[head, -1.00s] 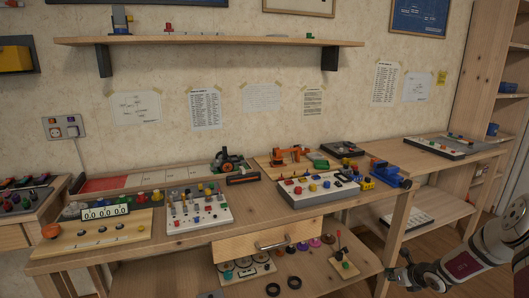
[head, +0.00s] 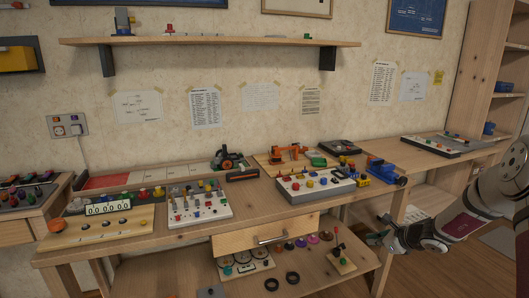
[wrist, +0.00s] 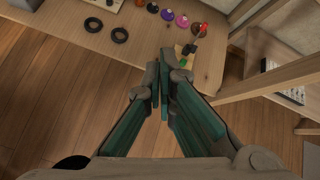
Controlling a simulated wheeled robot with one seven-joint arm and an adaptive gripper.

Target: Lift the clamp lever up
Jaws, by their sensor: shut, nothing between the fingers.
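An orange clamp-like device (head: 287,153) stands on a wooden board on the workbench; its lever is too small to make out clearly. A small base on the lower shelf carries an upright dark lever with a red knob (head: 336,231); this also shows in the wrist view (wrist: 203,28), beyond the fingertips. I cannot tell for certain which one is the clamp. My gripper (head: 376,238) is at the right, in front of the bench and apart from both. In the wrist view its fingers (wrist: 163,85) are together with nothing between them.
The workbench (head: 215,232) holds several panels and a blue vise (head: 386,171). Below are a drawer (head: 235,242) and a lower shelf (head: 205,272) with black rings (head: 271,284) and coloured discs. Open floor lies in front of the shelf.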

